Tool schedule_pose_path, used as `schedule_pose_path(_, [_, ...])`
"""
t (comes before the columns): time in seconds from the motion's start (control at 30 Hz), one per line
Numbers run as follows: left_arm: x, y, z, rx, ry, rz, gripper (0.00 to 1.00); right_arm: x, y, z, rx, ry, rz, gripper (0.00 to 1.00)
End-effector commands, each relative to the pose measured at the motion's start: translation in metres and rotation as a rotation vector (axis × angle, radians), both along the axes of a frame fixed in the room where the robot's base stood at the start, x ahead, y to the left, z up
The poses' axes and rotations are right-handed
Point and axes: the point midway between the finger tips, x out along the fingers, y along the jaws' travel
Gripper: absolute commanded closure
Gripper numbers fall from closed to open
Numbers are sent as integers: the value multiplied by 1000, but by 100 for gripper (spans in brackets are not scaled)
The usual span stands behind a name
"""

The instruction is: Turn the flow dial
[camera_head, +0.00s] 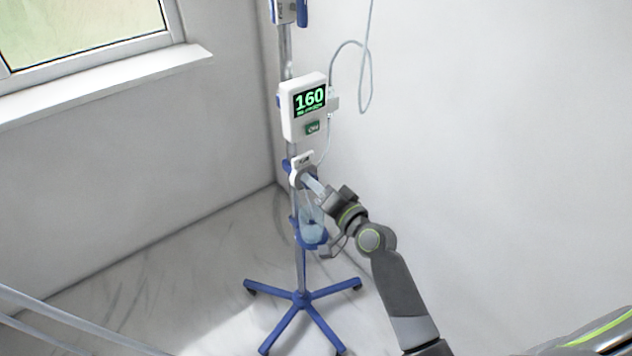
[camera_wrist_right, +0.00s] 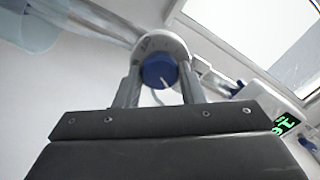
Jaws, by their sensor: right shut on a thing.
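The flow dial is a blue round knob (camera_wrist_right: 159,70) with a white pointer mark, set in a white scaled housing (camera_wrist_right: 163,44). The housing also shows on the pole in the head view (camera_head: 301,161), below the white monitor. My right gripper (camera_head: 310,184) reaches the dial from the lower right. In the right wrist view its two fingers (camera_wrist_right: 160,84) stand on either side of the blue knob and are shut on it. The white monitor (camera_head: 305,107) reads 160 in green, with a green ON label below. My left gripper is not in view.
The pole (camera_head: 287,50) stands on a blue base with several legs (camera_head: 302,299). A clear container in a blue holder (camera_head: 312,234) hangs below the dial, close to my right arm. A thin tube (camera_head: 364,85) loops at right. A window sill (camera_head: 110,82) is at upper left.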

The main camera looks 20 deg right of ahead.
Motion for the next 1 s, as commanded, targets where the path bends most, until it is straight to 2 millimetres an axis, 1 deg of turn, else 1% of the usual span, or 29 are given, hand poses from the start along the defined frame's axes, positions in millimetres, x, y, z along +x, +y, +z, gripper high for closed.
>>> schedule_pose_path(0.1, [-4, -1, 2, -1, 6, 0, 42, 0, 0, 1, 57, 22, -1, 87])
schedule_pose_path(0.33, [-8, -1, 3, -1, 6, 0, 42, 0, 0, 0, 122, 44, -1, 87])
schedule_pose_path(0.87, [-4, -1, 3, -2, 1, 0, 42, 0, 0, 0, 141, 51, -1, 87])
schedule_pose_path(0.9, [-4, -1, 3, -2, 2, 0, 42, 0, 0, 0, 141, 51, -1, 59])
schedule_pose_path(1.0, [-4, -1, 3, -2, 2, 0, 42, 0, 0, 0, 141, 51, -1, 46])
